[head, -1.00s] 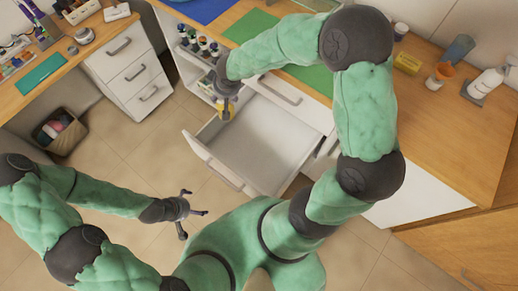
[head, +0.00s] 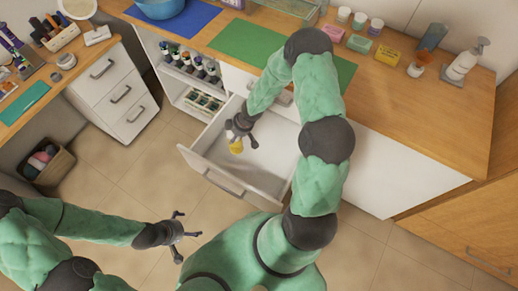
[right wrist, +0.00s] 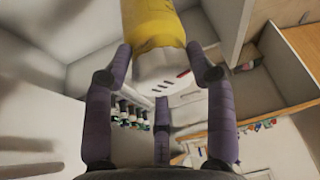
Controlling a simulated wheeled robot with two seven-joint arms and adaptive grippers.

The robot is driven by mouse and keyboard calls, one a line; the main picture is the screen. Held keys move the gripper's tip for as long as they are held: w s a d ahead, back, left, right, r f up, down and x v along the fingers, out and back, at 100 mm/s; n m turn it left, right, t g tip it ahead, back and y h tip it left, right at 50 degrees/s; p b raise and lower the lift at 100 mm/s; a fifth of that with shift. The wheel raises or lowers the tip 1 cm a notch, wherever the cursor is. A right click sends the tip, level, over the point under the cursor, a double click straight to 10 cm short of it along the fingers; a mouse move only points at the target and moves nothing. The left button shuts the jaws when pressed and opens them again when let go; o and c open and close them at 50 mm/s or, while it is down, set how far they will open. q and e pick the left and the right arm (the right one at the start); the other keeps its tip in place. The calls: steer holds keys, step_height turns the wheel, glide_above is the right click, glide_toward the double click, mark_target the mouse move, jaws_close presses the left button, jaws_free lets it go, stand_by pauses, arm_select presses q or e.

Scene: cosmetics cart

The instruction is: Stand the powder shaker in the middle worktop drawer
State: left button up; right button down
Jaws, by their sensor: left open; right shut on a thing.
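The powder shaker is a yellow and white container (head: 236,147), held by my right gripper (head: 238,133) over the left part of the open white worktop drawer (head: 270,160). In the right wrist view the shaker's yellow part (right wrist: 155,25) and white part with dark marks (right wrist: 162,68) sit between the fingers of the right gripper (right wrist: 165,75). The drawer's inside looks empty where I see it; my right arm covers part of it. I cannot tell whether the shaker touches the drawer floor. My left gripper (head: 178,236) is open and empty over the floor.
A shelf with several bottles (head: 190,65) stands left of the drawer. The worktop has a green mat (head: 235,38), a pump bottle (head: 467,58) and small containers. A white drawer unit (head: 112,90) and a basket (head: 48,163) stand at left. Floor is clear in front.

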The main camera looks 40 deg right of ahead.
mark_target(242, 150)
steer(key=s+f, duration=0.1)
steer(key=f, duration=0.1)
steer(key=s+d+f+n, duration=0.1)
steer(key=f, duration=0.2)
steer(key=s+f+n, duration=0.1)
steer(key=f, duration=0.2)
steer(key=shift+s+d+f+y, duration=0.1)
steer(key=shift+s+d+y, duration=0.1)
steer(key=shift+d+y, duration=0.15)
step_height(242, 150, down, 10)
steer(key=b, duration=0.5)
steer(key=shift+s+f, duration=0.1)
steer(key=shift+c, duration=2)
jaws_free()
steer(key=shift+f, duration=0.1)
